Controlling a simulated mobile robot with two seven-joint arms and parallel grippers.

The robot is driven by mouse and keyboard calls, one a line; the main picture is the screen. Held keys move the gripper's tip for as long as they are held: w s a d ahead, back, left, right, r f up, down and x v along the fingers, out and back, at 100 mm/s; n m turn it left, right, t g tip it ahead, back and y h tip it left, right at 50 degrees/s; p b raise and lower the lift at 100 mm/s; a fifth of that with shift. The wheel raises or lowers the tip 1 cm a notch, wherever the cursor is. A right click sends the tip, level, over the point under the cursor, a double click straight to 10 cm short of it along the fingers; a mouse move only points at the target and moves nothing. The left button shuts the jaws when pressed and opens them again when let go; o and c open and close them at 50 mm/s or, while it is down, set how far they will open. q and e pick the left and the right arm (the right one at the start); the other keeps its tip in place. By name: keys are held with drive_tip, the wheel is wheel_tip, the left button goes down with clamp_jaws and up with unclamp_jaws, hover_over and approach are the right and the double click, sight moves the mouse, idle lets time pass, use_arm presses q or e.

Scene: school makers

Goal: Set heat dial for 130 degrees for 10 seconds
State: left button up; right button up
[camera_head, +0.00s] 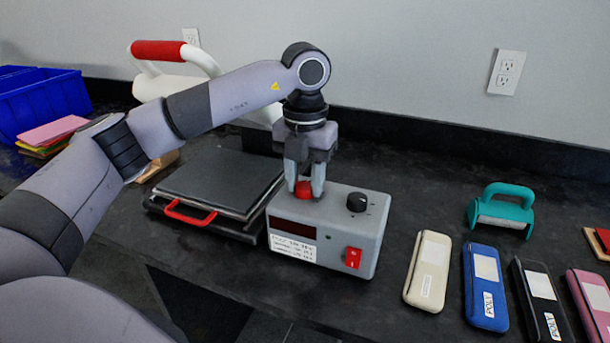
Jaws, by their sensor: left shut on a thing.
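A light grey control box (340,232) stands on the dark counter. A red knob (304,190) sits on its top at the left, and a black dial (357,202) with small marks around it sits to the right. The front has a dark red display (293,227), which shows no readable digits, a label and a red rocker switch (353,257). My left gripper (304,187) points down from above, its fingers shut on the red knob, partly hiding it. The black dial is clear of the fingers. My right gripper is not in view.
A heat press (220,180) with a red front handle stands left of the box, partly behind my left arm. Coloured cases (486,288) and a teal handled tool (502,208) lie to the right. A blue bin (45,98) is at the far left. The wall rises behind.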

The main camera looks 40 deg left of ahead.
sight(305, 186)
use_arm(q)
drive_tip(key=shift+w, duration=0.1)
idle(0.3)
drive_tip(key=o, duration=1)
drive_tip(key=shift+o, duration=0.2)
wheel_tip(305, 186, up, 6)
drive_tip(key=shift+r, duration=0.65)
drive_tip(key=shift+f, duration=0.1)
